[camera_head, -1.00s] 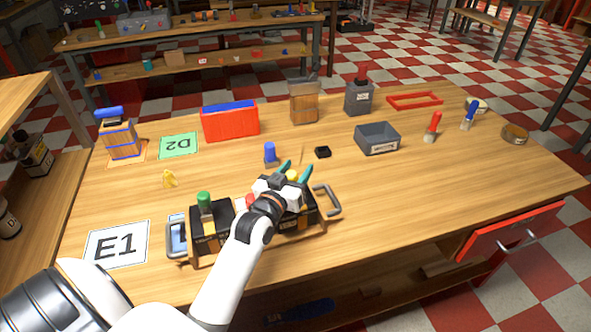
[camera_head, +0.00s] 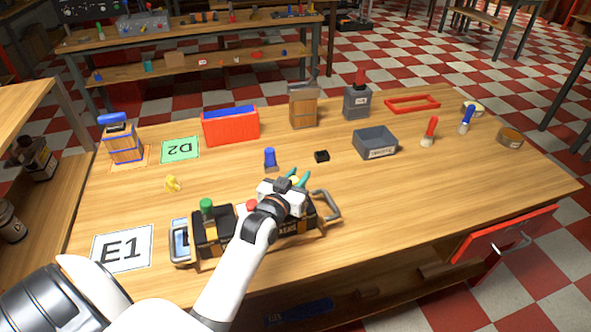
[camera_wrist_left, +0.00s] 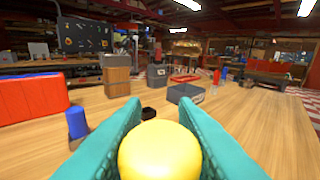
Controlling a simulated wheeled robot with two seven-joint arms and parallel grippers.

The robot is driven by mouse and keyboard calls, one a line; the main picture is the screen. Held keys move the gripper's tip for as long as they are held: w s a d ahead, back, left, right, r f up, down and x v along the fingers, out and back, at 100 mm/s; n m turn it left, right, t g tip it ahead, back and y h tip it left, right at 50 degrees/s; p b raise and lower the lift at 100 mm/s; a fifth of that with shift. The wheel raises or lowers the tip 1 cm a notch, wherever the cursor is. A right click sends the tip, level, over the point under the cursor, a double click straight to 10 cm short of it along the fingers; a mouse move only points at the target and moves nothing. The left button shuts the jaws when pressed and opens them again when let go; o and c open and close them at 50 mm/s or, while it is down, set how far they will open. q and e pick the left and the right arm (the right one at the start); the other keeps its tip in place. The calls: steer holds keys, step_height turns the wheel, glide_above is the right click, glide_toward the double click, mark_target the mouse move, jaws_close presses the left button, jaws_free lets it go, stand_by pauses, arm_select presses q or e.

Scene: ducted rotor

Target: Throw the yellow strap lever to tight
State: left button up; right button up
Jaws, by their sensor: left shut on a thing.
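A black two-handled unit (camera_head: 213,234) with grey end handles sits at the near edge of the table. It carries a green knob (camera_head: 207,205) at its left and a red knob (camera_head: 252,205) near its middle. My left gripper (camera_head: 297,179) is over the unit's right part. Its teal fingers are shut on a round yellow knob, which I take to be the end of the strap lever (camera_wrist_left: 160,150). In the left wrist view the knob sits between both fingers (camera_wrist_left: 160,140). The lever's shaft and the strap are hidden by my gripper and arm. My right gripper is not in view.
Beyond the gripper stand a blue knob-like piece (camera_head: 270,158), a small black block (camera_head: 321,156) and a grey bin (camera_head: 375,143). A red box (camera_head: 230,126) is farther back. A small yellow piece (camera_head: 172,184) lies at left.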

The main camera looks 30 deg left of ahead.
arm_select(q)
steer(key=m+g+p, duration=0.1)
steer(key=p, duration=0.2)
steer(key=w+d+m+g+p, duration=0.1)
steer(key=p, duration=0.2)
steer(key=g+p, duration=0.1)
steer(key=p, duration=0.1)
steer(key=shift+w+d+f+m+y+p, duration=0.1)
steer(key=shift+w+d+m+y+p, duration=0.1)
steer(key=shift+w+m+y+p, duration=0.15)
steer(key=shift+w+d+f+m+g+y+p, duration=0.15)
steer(key=shift+w+f+m+g+y+p, duration=0.25)
steer(key=shift+g+p, duration=0.6)
steer(key=shift+d+f+m+g+p, duration=0.1)
steer(key=shift+f+m+g+p, duration=0.2)
steer(key=shift+f+m+p, duration=0.15)
steer(key=o, duration=1)
steer(key=v, duration=1.2)
steer(key=shift+b, duration=0.4)
